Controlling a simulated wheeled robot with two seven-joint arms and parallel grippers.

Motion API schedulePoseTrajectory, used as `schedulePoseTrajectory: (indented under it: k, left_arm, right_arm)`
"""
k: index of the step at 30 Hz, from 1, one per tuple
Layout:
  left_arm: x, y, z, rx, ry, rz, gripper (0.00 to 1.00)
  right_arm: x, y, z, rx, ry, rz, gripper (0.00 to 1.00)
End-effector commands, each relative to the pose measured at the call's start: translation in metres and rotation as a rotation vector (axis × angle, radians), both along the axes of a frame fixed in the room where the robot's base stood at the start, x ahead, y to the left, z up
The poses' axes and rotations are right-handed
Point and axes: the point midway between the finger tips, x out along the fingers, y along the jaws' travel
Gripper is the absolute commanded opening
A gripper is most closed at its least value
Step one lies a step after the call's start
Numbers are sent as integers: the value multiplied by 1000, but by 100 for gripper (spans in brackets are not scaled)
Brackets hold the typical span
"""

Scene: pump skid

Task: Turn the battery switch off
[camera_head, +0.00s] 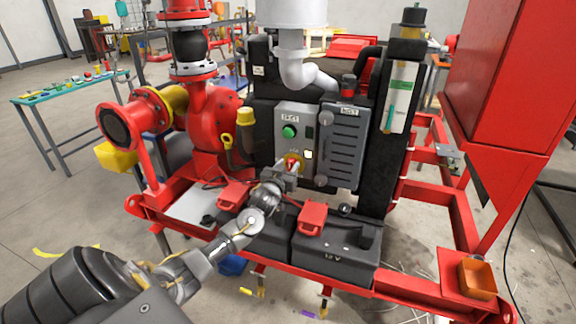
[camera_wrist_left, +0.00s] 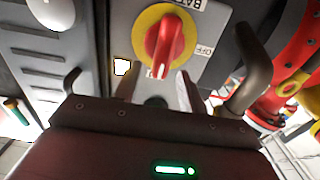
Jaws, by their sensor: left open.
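The battery switch (camera_wrist_left: 165,45) is a red rotary handle on a round yellow plate, with a white mark at one end of the handle. It also shows in the head view (camera_head: 292,161), low on the grey control panel (camera_head: 293,118). A white "OFF" label (camera_wrist_left: 205,50) is beside the plate. My left gripper (camera_wrist_left: 157,84) is open in front of the switch, its fingers around the lower end of the handle in the wrist picture; contact cannot be told. In the head view the left gripper (camera_head: 284,174) partly covers the switch. My right gripper is not in view.
A green button (camera_head: 289,131) and a lit white square (camera_head: 308,155) are near the switch. A slatted grey box (camera_head: 341,145) is to its right, a red pump (camera_head: 215,125) to its left. Black batteries (camera_head: 335,250) with red terminal covers (camera_head: 312,217) stand below.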

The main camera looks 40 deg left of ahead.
Motion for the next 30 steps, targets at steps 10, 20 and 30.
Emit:
schedulePoseTrajectory:
  k: [10,20,30]
  left_arm:
    - [4,1,-1,0,1,-1,41]
    - [4,1,-1,0,1,-1,0]
    - [4,2,0,-45,-15,-1,0]
  right_arm:
    - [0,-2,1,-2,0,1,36]
    - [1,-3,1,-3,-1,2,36]
    - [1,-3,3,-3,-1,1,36]
